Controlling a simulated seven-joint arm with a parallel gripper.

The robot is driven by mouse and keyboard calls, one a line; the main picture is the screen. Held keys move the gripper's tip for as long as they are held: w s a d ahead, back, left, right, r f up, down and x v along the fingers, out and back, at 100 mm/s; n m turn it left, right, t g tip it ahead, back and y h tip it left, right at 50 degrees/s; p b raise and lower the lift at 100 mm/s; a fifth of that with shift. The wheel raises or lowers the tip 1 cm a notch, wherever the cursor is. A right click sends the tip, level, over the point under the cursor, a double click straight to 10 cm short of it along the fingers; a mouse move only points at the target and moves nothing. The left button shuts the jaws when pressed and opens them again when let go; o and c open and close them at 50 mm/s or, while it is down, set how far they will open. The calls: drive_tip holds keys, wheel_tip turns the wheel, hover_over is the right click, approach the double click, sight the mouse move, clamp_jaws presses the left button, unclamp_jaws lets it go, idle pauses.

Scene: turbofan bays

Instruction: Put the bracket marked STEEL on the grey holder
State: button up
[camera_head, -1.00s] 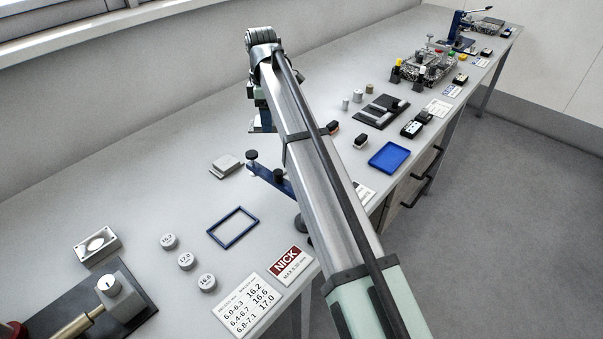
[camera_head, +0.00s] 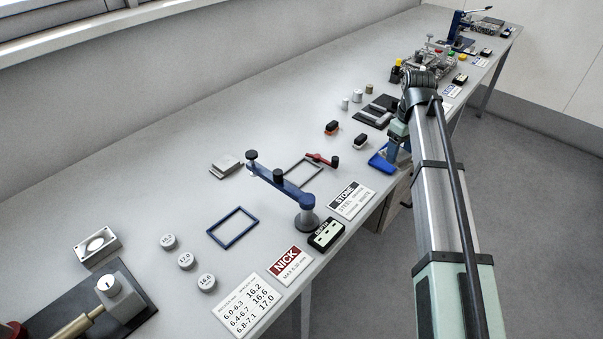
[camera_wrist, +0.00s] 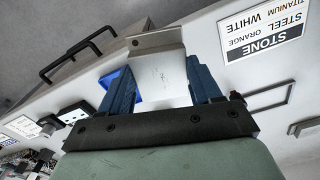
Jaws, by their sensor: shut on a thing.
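My gripper (camera_wrist: 160,82) is shut on a light grey metal bracket (camera_wrist: 157,65), held between its two blue fingers in the wrist view. Small marks on the bracket are too faint to read. In the head view my gripper (camera_head: 393,150) is above the blue tray (camera_head: 376,167) at the bench's front edge, partly hiding it; the bracket cannot be made out there. I cannot tell for sure which thing is the grey holder; a dark plate with grey bars (camera_head: 372,112) lies behind my gripper, partly covered by the arm.
A STONE card (camera_head: 351,201) reads steel orange, titanium white.

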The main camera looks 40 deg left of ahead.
drive_tip(key=d+f+m, duration=0.3)
drive_tip(key=d+m, duration=0.3)
drive_tip(key=d, duration=1.3)
drive_tip(key=d+f+m, duration=0.4)
drive_tip(key=d+m, duration=0.2)
drive_tip(key=d, duration=1.2)
drive_tip(key=a+r+n, duration=0.3)
drive_tip(key=a+n, duration=0.5)
drive_tip(key=a, duration=0.7)
drive_tip(key=a+r+n, duration=0.2)
drive_tip(key=a+n, duration=0.7)
drive_tip(key=a, duration=0.6)
drive_tip(key=s+a+r+n, duration=0.2)
drive_tip(key=s+a+n, duration=0.35)
drive_tip(key=a, duration=0.45)
drive_tip(key=s+a+r+n, duration=0.2)
drive_tip(key=s+a+n, duration=0.35)
drive_tip(key=a, duration=0.35)
drive_tip(key=s+a+r+n, duration=0.1)
drive_tip(key=s+a+n, duration=0.45)
drive_tip(key=a, duration=0.45)
drive_tip(key=shift+m, duration=0.25)
drive_tip(key=shift+f, duration=4.55)
drive_tip(key=shift+f, duration=0.15)
